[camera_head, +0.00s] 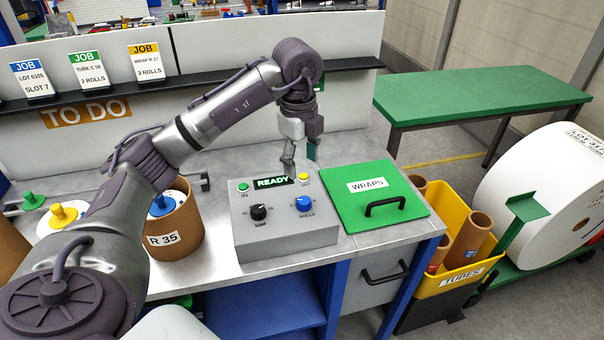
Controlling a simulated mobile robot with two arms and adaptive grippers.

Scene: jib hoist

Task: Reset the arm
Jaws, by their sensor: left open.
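My left arm comes in from the lower left and reaches over the bench (190,276). My left gripper (298,158) points down behind the grey control box (285,234), open, with nothing seen between its fingers. The box has a lit READY display (272,182), a green button (243,187), a yellow button (304,177), a black knob (259,212) and a blue ROLLS knob (304,203). My right gripper is out of view.
A brown R 35 tube (176,232) stands left of the box. A green WRAPS lid (372,192) lies to its right. Job cards (88,68) stand on the black ledge behind. A yellow TUBES bin (452,262) and large white roll (548,190) stand right of the bench.

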